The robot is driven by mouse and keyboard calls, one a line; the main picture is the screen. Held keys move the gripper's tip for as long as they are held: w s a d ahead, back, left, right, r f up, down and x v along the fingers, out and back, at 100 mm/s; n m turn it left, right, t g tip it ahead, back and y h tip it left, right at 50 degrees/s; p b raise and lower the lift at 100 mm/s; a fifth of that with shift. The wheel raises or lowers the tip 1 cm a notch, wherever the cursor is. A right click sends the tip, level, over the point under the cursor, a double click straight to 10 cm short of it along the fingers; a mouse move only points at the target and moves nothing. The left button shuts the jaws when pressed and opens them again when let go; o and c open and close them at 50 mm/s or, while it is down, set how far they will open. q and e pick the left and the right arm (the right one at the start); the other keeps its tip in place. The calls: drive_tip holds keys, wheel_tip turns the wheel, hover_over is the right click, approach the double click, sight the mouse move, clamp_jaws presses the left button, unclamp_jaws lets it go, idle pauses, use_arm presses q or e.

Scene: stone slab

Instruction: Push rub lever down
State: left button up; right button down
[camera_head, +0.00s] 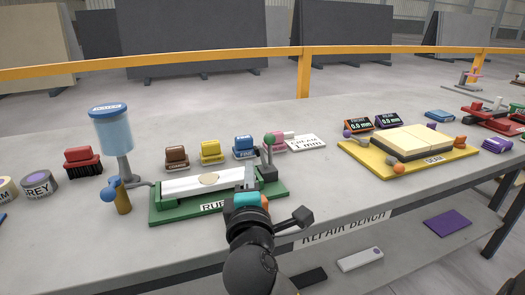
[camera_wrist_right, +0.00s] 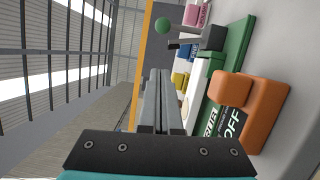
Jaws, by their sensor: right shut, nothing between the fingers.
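The rub station is a green base (camera_head: 165,213) labelled RUB, with a white slab (camera_head: 180,188) on top. Its grey lever, with a green ball knob (camera_head: 269,140), stands raised at the right end. The knob (camera_wrist_right: 162,25) also shows in the right wrist view, ahead of the fingertips. My right gripper (camera_head: 250,170) is shut and empty, over the right part of the station, just left of the lever. Its fingers (camera_wrist_right: 160,80) point toward the knob side, with a visible gap between them and the knob. My left gripper is not in view.
An orange switch (camera_wrist_right: 262,105) with an OFF label sits close beside my fingers. Brown (camera_head: 177,157), yellow (camera_head: 210,152) and blue (camera_head: 245,147) blocks stand behind the station. A blue dispenser (camera_head: 115,130) is at left, a yellow SEAM station (camera_head: 455,160) at right.

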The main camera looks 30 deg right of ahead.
sight(269, 151)
drive_tip(key=x, duration=0.2)
drive_tip(key=d+b+x, duration=0.1)
drive_tip(key=x, duration=0.2)
drive_tip(key=s+x, duration=0.1)
drive_tip(key=x, duration=0.1)
drive_tip(key=shift+w+d+r+b, duration=0.1)
drive_tip(key=shift+w+d+b, duration=0.3)
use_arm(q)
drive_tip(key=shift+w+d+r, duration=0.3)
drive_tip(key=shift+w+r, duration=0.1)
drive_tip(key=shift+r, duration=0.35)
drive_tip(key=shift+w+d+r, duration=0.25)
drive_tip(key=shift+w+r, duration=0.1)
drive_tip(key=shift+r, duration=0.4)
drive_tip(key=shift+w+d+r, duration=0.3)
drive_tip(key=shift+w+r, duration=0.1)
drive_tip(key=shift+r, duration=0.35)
use_arm(e)
drive_tip(key=shift+w+d+r, duration=0.1)
drive_tip(key=shift+w+d, duration=0.15)
drive_tip(key=shift+d, duration=0.6)
